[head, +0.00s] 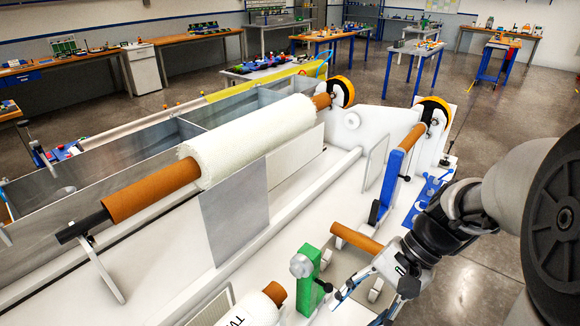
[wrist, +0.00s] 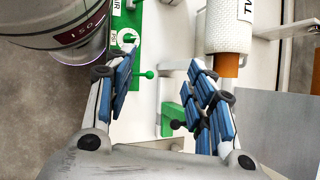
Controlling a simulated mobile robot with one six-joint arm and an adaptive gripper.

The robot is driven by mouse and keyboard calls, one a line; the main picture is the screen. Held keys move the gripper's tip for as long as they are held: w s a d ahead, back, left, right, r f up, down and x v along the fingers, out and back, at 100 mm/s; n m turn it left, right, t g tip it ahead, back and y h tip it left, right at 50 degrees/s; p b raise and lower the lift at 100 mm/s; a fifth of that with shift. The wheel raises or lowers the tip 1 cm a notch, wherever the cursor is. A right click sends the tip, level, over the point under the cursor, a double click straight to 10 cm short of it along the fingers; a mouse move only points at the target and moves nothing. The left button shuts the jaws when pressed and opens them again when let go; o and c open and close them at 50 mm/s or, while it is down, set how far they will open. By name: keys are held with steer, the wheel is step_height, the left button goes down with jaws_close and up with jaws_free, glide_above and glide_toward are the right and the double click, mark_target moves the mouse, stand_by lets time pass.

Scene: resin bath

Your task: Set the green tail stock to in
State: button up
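The green tail stock (head: 308,272) is an upright green block in the lower middle of the head view, with a grey round part on top and a black knob at its side. In the wrist view, a green block with a black knob, likely the same tail stock (wrist: 186,94), shows beside the right finger, partly hidden by it. My gripper (wrist: 165,58) is open, with nothing between its fingers. In the head view my gripper (head: 368,300) is right of the green tail stock, apart from it. Whether the tail stock is in or out I cannot tell.
A white labelled roll (wrist: 229,28) with a brown core lies close by. A green valve panel (wrist: 121,42) and a grey cylinder (wrist: 60,30) are left in the wrist view. A blue tail stock (head: 391,184) and a large white roll (head: 250,140) stand farther back.

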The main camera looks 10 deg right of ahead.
steer(key=w+d+f+m+t+y, duration=0.1)
steer(key=d+f+m+y, duration=0.1)
steer(key=w+d+f+m+y, duration=0.2)
steer(key=m, duration=0.1)
steer(key=w+d+f+m+t+y, duration=0.1)
steer(key=d+f+m+y, duration=0.1)
steer(key=f, duration=0.1)
steer(key=shift+w+m+t+p, duration=0.3)
steer(key=shift+w+p, duration=0.05)
steer(key=shift+w, duration=0.05)
steer(key=shift+c, duration=0.4)
steer(key=w+d+f+m+t+y, duration=0.1)
steer(key=d+f+m+t+y, duration=0.1)
steer(key=d+f+m+t, duration=0.65)
glide_toward(329, 287)
steer(key=shift+m, duration=0.45)
steer(key=x, duration=0.3)
steer(key=f+x, duration=0.1)
steer(key=x, duration=0.6)
steer(key=shift+w+f, duration=0.2)
steer(key=shift+c, duration=0.4)
jaws_close()
